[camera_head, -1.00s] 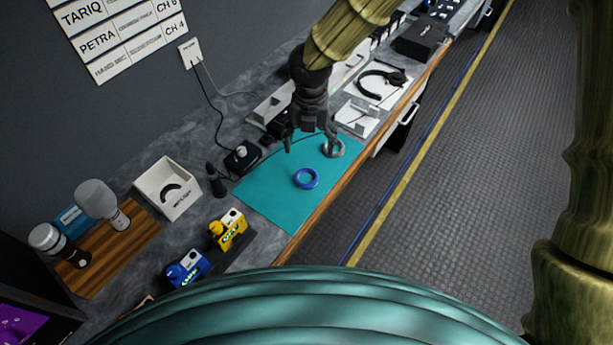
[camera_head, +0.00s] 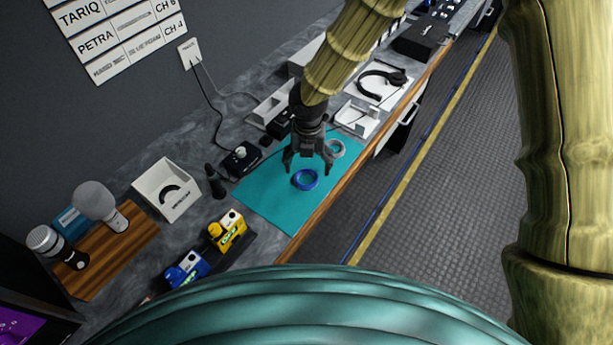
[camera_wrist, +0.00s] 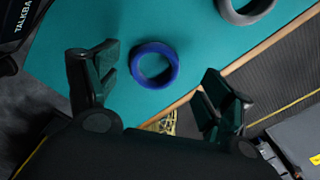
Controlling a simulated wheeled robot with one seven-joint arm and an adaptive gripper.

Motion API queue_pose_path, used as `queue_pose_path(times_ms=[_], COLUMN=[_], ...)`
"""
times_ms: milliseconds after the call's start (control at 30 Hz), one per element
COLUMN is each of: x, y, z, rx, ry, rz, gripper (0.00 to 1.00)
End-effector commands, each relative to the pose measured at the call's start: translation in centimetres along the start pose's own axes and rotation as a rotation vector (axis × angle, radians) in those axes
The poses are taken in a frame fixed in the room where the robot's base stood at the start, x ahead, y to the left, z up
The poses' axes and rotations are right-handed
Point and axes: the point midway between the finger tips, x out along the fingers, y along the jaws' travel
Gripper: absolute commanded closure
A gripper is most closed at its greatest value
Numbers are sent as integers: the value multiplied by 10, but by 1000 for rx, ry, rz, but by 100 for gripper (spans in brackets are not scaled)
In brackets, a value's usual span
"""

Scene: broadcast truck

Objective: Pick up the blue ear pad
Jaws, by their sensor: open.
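The blue ear pad (camera_head: 305,180) is a ring lying flat on the teal mat (camera_head: 275,205). It also shows in the wrist view (camera_wrist: 154,64), between and beyond my fingers. My gripper (camera_head: 308,168) is open and empty, above the mat and close to the blue ear pad, with its fingers spread to either side. In the wrist view my gripper (camera_wrist: 158,92) has its left finger nearer the ring than the right one. A grey ear pad (camera_head: 336,148) lies on the mat behind the gripper, partly hidden by it.
Blue and yellow packs (camera_head: 228,230) stand left of the mat's near end. A white box (camera_head: 168,188) and microphones (camera_head: 100,203) stand further left. A headset (camera_head: 382,82) lies beyond the mat. The wooden counter edge (camera_head: 325,213) runs along the mat's right side.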

Motion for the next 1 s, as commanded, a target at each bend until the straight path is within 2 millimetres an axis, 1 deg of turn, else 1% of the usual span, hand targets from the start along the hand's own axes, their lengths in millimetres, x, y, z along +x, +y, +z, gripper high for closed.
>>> queue_pose_path(times_ms=[133,300,433,633,667,800,867,1000], x=[15,32,37,38,38,38,38,38], y=[4,4,3,4,4,4,4,4], z=[-3,-3,-2,-2,-2,-2,-2,-2], rx=[-3,-1,-1,-1,-1,-1,-1,-1], ry=[2,1,0,-1,-1,-1,-1,-1], rz=[-2,-1,-1,0,0,0,0,0], gripper=[19,19,19,19,21,47,57,57])
